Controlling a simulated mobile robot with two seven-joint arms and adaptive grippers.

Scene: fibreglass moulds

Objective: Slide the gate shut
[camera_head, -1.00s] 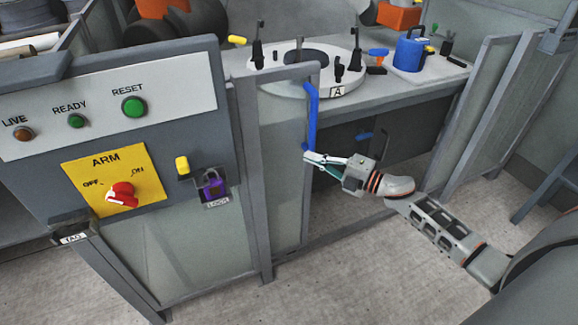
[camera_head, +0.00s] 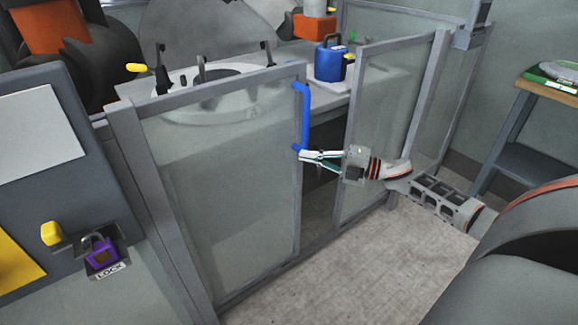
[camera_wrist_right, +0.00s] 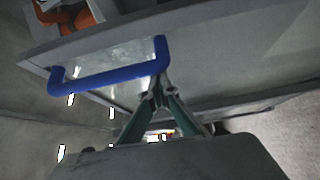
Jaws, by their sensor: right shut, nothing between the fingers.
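The gate (camera_head: 225,190) is a clear panel in a grey frame, with a blue handle (camera_head: 304,115) upright on its right edge. A narrow gap separates that edge from the fixed panel (camera_head: 385,120) on the right. My right gripper (camera_head: 301,154) is shut and empty, its tips at the lower end of the handle. In the right wrist view, the closed fingertips (camera_wrist_right: 158,85) are beside one end of the blue handle (camera_wrist_right: 110,77); I cannot tell whether they touch it. My left gripper is out of view.
A grey control box (camera_head: 35,150) with a purple padlock (camera_head: 101,252) and a yellow-knobbed bolt (camera_head: 52,233) stands at the left. Behind the gate are a round table (camera_head: 215,75) and a blue can (camera_head: 330,60). A shelf (camera_head: 545,88) stands at right. Floor in front is clear.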

